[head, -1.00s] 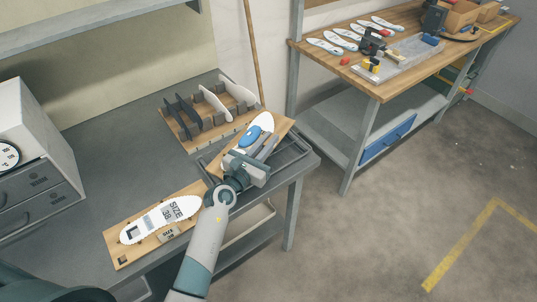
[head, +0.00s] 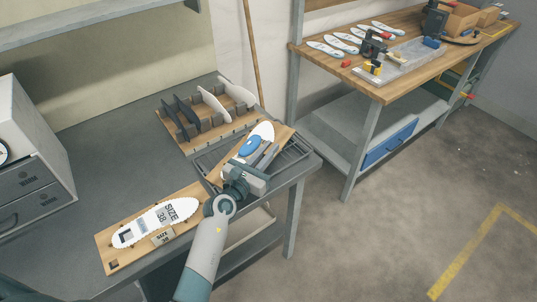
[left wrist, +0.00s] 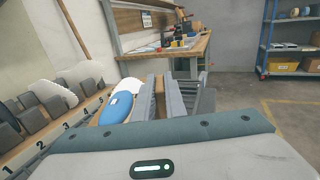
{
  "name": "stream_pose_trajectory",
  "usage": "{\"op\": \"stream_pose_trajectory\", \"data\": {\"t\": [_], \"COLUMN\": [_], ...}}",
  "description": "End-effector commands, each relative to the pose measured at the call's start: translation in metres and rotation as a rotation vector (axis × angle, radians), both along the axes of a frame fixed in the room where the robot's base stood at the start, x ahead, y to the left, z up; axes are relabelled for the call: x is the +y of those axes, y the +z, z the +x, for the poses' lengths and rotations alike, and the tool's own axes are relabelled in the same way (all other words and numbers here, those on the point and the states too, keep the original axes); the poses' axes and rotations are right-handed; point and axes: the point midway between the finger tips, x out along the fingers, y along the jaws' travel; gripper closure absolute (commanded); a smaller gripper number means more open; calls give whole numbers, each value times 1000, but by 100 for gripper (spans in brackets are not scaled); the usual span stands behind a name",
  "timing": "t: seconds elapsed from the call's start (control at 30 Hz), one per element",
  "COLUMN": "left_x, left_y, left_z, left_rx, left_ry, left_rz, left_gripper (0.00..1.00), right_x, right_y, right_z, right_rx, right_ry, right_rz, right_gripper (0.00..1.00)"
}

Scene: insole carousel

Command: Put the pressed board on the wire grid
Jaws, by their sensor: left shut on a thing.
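The pressed board (head: 284,134) is a wooden plank carrying a white insole (head: 266,130) with a blue pad (head: 249,146) on it. My left gripper (head: 262,160) is shut on this board's edge. In the left wrist view the board (left wrist: 159,98) stands between the two grey fingers, with the blue pad (left wrist: 117,107) to their left. The dark wire grid (head: 297,154) lies at the table's right end, partly hidden under the board and gripper. I cannot tell whether the board touches it. My right gripper is not in view.
A numbered wooden rack (head: 196,143) with upright insoles stands just behind the grid. Another board (head: 115,262) with a SIZE 38 insole lies at the front left. A grey drawer cabinet (head: 35,165) stands left. The grey table (head: 110,150) is clear between them.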

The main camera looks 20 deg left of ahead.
Motion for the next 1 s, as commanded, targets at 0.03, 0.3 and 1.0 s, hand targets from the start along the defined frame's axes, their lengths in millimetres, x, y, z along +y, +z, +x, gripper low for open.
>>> {"op": "stream_pose_trajectory", "data": {"t": [0.03, 0.3, 1.0], "left_x": [0, 0, 2], "left_y": [1, 1, -1], "left_z": [0, 0, -6], "left_rx": [-2, -2, 1], "left_ry": [1, 1, 0], "left_rz": [0, 0, 0], "left_gripper": [100, 100, 71], "right_x": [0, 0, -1], "right_y": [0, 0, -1], "right_z": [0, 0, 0], "right_rx": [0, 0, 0], "right_ry": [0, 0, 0], "right_rz": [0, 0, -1], "right_gripper": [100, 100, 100]}}
